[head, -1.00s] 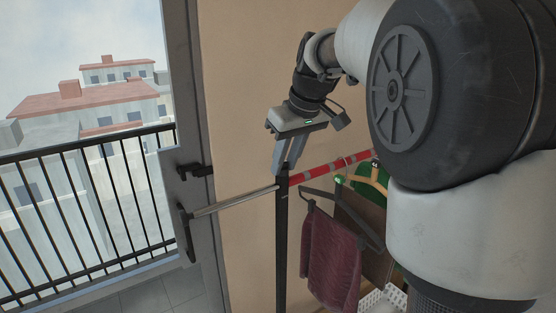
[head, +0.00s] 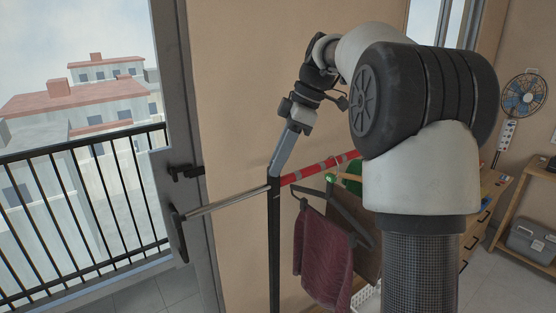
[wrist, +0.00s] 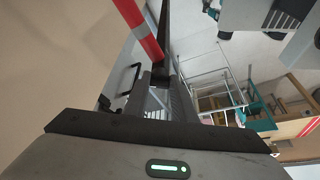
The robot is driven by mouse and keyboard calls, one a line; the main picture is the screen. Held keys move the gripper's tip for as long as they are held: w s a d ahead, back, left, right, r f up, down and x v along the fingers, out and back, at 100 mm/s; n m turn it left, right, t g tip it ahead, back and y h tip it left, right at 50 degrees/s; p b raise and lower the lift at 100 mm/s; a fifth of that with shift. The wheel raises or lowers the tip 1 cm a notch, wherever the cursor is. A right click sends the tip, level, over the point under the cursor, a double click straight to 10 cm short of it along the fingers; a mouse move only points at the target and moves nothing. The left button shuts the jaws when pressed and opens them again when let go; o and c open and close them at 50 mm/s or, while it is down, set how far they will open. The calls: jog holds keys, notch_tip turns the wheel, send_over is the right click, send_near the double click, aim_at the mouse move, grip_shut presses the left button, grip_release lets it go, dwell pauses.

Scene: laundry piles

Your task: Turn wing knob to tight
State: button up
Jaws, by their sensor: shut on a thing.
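My gripper (head: 273,172) points down at the top of the black post (head: 275,245) of the clothes rack, where the red bar (head: 322,166) meets it. The fingers are seen edge-on in the head view. In the wrist view, my gripper (wrist: 160,84) has its fingertips close together around a small dark part at the top of the post. This is where the wing knob sits. The fingers hide most of the knob, so its wings and angle cannot be made out. The red bar with silver bands also shows in the wrist view (wrist: 138,28).
A maroon towel (head: 322,258) hangs on a dark hanger below the red bar, with a green hanger (head: 353,173) beside it. A metal rod (head: 228,202) extends left from the post, close to the door handle (head: 178,235). The tan wall stands behind.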

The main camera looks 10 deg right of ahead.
jog(key=n, duration=0.2)
jog(key=n+g, duration=0.1)
jog(key=n, duration=0.1)
jog(key=n+g, duration=0.1)
jog(key=n, duration=0.1)
jog(key=shift+w+n, duration=0.35)
jog(key=shift+n, duration=0.05)
jog(key=shift+g+h, duration=0.3)
jog(key=o, duration=1.1)
jog(key=shift+c, duration=0.2)
